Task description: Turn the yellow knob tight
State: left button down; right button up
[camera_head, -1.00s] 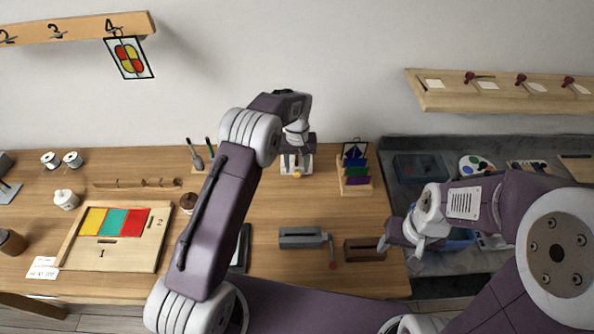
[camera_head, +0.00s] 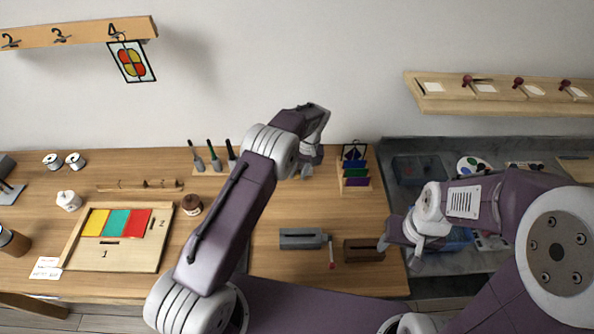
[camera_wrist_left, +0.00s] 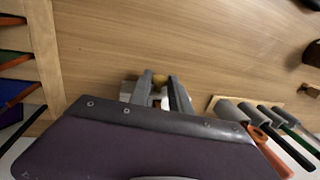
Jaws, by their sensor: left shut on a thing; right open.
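The yellow knob (camera_wrist_left: 159,79) shows between my left fingertips in the left wrist view. It belongs to a small pale fixture (camera_wrist_left: 127,90), mostly hidden behind the fingers and wrist. My left gripper (camera_wrist_left: 158,88) is shut on the knob. In the head view, my left gripper (camera_head: 303,172) reaches down to the fixture at the back middle of the wooden table, and my wrist covers much of it. How far the knob is turned cannot be seen. My right gripper (camera_head: 413,248) is open and empty near the table's right edge.
A rack of coloured panels (camera_head: 354,182) stands close right of my left gripper. Several upright tools (camera_head: 214,160) stand to its left. The table between is clear.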

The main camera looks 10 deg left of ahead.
pick_arm(q)
jog(key=shift+w+d+f+y+b, duration=0.1)
jog(key=shift+d+f+y+b, duration=0.15)
jog(key=shift+y+b, duration=0.45)
jog(key=shift+r+y, duration=0.15)
jog(key=shift+y, duration=0.25)
jog(key=c, duration=1.2)
grip_release()
jog(key=shift+c, duration=0.2)
